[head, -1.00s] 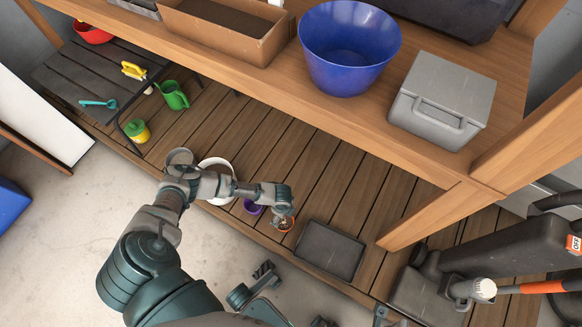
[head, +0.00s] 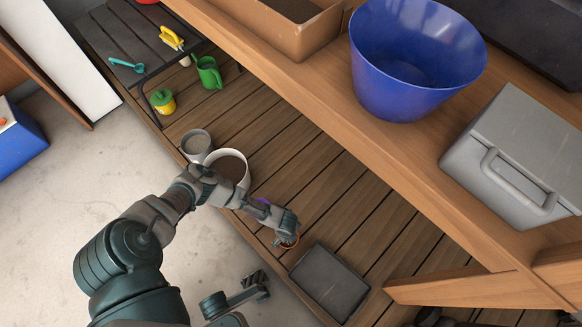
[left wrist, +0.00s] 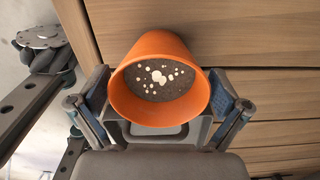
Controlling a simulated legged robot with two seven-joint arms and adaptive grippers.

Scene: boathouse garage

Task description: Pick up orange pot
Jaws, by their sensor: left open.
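The orange pot (left wrist: 150,55) is filled with dark soil dotted with white bits. In the left wrist view it sits between the two fingers of my open left gripper (left wrist: 160,112), with blue-grey pads on either side. Whether the pads touch it is not clear. The pot stands on the wooden slats. Dark gripper-like parts of mine (head: 255,287) show at the bottom of the head view; their finger state is unclear.
A grey tray (head: 330,283) lies just right of the pot. A purple pot (head: 262,201), a white soil-filled pot (head: 243,178) and a grey pot (head: 196,144) stand to the left. A wooden shelf (head: 330,95) with a blue bowl (head: 405,70) overhangs behind.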

